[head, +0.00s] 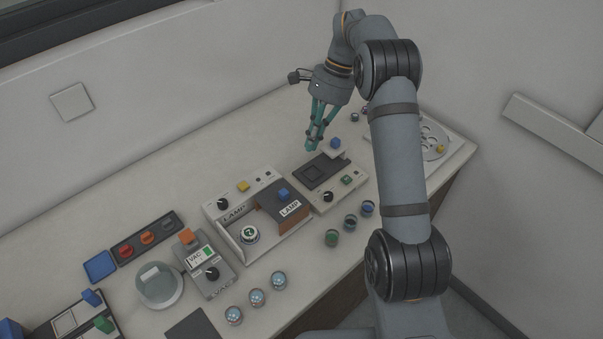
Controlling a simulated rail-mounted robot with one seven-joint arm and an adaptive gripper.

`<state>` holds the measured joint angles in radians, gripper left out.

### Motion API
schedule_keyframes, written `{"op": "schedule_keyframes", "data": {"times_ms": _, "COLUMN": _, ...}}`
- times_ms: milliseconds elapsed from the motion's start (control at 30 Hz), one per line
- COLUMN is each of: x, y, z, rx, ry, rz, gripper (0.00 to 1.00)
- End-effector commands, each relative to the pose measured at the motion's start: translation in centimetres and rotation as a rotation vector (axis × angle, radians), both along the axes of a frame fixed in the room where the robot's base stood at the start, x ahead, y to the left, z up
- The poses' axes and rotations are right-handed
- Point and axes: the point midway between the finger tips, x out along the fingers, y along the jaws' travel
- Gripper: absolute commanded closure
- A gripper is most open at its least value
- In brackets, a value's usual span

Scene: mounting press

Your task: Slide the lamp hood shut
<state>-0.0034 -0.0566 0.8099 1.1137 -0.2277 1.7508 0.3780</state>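The lamp unit (222,223) is a pale open-topped housing labelled LAMP, in the middle of the bench. The hood covers the right part of the housing; the left part is open. A round piece with a green top (250,233) sits in that open part. My gripper (311,148) has teal fingers that point down and converge at the tips, apparently shut and empty. It is up and right of the hood, apart from the knob.
A press unit (315,172) with a blue knob stands right of the lamp unit, near my fingertips. A VAC unit (209,268) stands to the left. Several small round pieces (257,297) stand along the front. The bench behind the lamp unit is clear.

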Motion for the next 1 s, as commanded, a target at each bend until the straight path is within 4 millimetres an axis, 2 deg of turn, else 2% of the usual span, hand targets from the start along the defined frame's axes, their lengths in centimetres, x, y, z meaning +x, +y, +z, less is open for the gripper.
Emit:
{"op": "schedule_keyframes", "data": {"times_ms": 167, "x": -0.2, "y": -0.1, "z": -1.1, "rx": 0.008, "ry": -0.01, "rz": 0.037, "gripper": 1.0}}
{"op": "schedule_keyframes", "data": {"times_ms": 267, "x": -0.6, "y": 0.3, "z": -2.6, "rx": 0.008, "ry": -0.01, "rz": 0.037, "gripper": 1.0}}
{"op": "schedule_keyframes", "data": {"times_ms": 633, "x": -2.4, "y": 2.4, "z": -9.4, "rx": 0.006, "ry": -0.009, "rz": 0.035, "gripper": 1.0}}
{"op": "schedule_keyframes", "data": {"times_ms": 800, "x": -3.9, "y": 4.4, "z": -9.1, "rx": 0.006, "ry": -0.012, "rz": 0.036, "gripper": 1.0}}
{"op": "schedule_keyframes", "data": {"times_ms": 1000, "x": -4.6, "y": 5.4, "z": -9.3, "rx": 0.006, "ry": -0.014, "rz": 0.032, "gripper": 1.0}}
